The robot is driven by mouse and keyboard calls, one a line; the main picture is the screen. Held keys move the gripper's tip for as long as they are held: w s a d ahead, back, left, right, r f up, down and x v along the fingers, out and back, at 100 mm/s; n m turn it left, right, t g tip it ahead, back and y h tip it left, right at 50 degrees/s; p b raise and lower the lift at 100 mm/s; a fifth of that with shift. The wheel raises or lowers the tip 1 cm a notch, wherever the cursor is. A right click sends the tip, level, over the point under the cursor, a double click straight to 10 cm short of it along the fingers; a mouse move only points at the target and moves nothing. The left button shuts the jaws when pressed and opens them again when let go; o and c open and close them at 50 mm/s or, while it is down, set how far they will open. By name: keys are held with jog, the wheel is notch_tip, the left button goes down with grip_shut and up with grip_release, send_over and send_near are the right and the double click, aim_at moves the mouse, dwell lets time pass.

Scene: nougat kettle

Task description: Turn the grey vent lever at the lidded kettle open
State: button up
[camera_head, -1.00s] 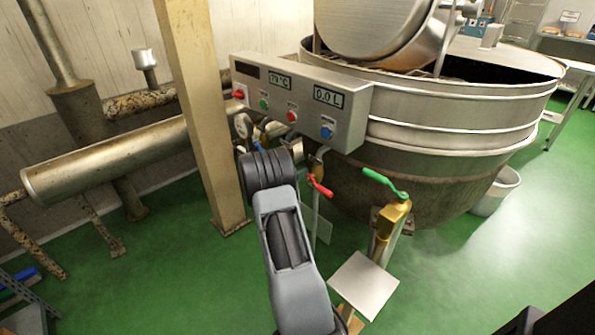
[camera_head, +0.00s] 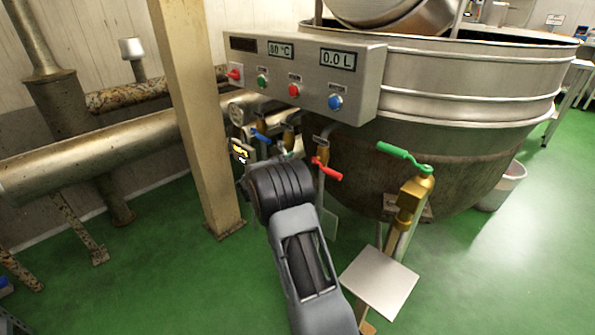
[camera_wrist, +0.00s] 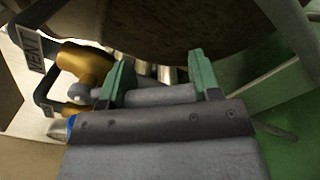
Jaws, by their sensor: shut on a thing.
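The grey vent lever (camera_wrist: 160,95) shows in the wrist view as a grey bar between the two green fingertips of my gripper (camera_wrist: 158,82). The fingers stand apart and are shut on it. Its brass valve body (camera_wrist: 85,65) is just left of the fingers, beside a black bracket and a plate marked VENT (camera_wrist: 30,48). The kettle (camera_head: 460,130) is the large steel vessel at right in the head view; its dark underside (camera_wrist: 165,30) fills the top of the wrist view. My wrist hides most of the gripper and the lever in the head view.
A control box (camera_head: 300,75) hangs above my wrist. Blue (camera_head: 260,138), red (camera_head: 326,170) and green (camera_head: 404,156) valve levers are close by. A beige post (camera_head: 195,120) and rusty pipes (camera_head: 95,155) stand at left. Green floor is open at right.

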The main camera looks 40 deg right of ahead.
jog(key=shift+w+f+m+b, duration=0.25)
jog(key=shift+f+m+b, duration=0.05)
jog(key=shift+m+b, duration=0.15)
dwell(0.3)
jog(key=o, duration=1.3)
jog(key=shift+a+r, duration=0.15)
jog(key=shift+a, duration=0.35)
jog(key=a+p, duration=0.1)
jog(key=a, duration=0.3)
jog(key=s+a+p, duration=0.1)
jog(key=a, duration=0.3)
jog(key=s+a+p, duration=0.1)
jog(key=a, duration=0.3)
jog(key=shift+s+a+p, duration=0.2)
jog(key=shift+a+p, duration=0.15)
jog(key=shift+p, duration=0.05)
